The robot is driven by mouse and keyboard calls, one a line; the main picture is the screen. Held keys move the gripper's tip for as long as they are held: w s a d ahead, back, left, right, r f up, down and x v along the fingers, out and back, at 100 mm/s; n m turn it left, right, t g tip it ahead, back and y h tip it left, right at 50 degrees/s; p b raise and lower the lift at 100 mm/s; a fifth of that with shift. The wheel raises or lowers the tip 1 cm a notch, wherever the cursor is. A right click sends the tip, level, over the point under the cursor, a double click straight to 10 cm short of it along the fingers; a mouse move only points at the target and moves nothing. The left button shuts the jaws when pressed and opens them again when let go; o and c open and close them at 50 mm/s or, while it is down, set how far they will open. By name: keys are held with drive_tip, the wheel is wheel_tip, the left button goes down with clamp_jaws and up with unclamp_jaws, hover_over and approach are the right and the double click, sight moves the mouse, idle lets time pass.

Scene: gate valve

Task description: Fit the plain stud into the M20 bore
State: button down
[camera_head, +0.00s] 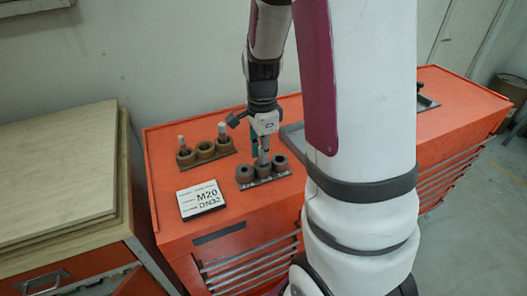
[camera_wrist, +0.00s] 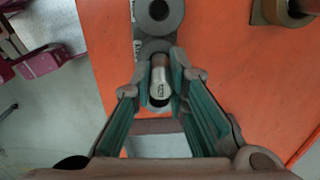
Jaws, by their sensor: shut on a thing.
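My gripper (camera_head: 261,148) is shut on a grey metal stud (camera_wrist: 160,78), with its teal-lined fingers (camera_wrist: 160,75) on either side of it. The stud also shows in the head view (camera_head: 263,158), roughly upright over the middle of a dark grey row of three bored collars (camera_head: 263,170). The left and right collars look empty. In the wrist view, one collar with an open bore (camera_wrist: 157,12) lies beyond the fingertips. The stud and fingers partly hide the others. I cannot tell whether the stud's lower end is inside the middle bore or just above it.
A sign reading M20 DN32 (camera_head: 201,199) lies on the orange cabinet top (camera_head: 165,215). Behind it, a brown row of three collars (camera_head: 205,150) has pale studs in its outer two. A grey tray edge (camera_head: 292,138) is to the right. Wooden boards (camera_head: 60,170) stand left.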

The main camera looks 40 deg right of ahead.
drive_tip(key=shift+s, duration=0.1)
drive_tip(key=c, duration=1.6)
unclamp_jaws()
drive_tip(key=shift+f, duration=0.1)
drive_tip(key=shift+o, duration=0.2)
wheel_tip(320, 180, up, 11)
drive_tip(key=shift+r+b, duration=0.1)
drive_tip(key=shift+b, duration=0.2)
drive_tip(key=s+a+r+n+t, duration=0.2)
drive_tip(key=s+a+r+n, duration=0.2)
drive_tip(key=s+a+n, duration=0.2)
drive_tip(key=s+a+r+n+t, duration=0.3)
drive_tip(key=s+a+n, duration=0.3)
drive_tip(key=a+n, duration=0.4)
drive_tip(key=shift+s+r+n+t, duration=0.25)
drive_tip(key=shift+r+n, duration=0.5)
drive_tip(key=shift+n, duration=2.05)
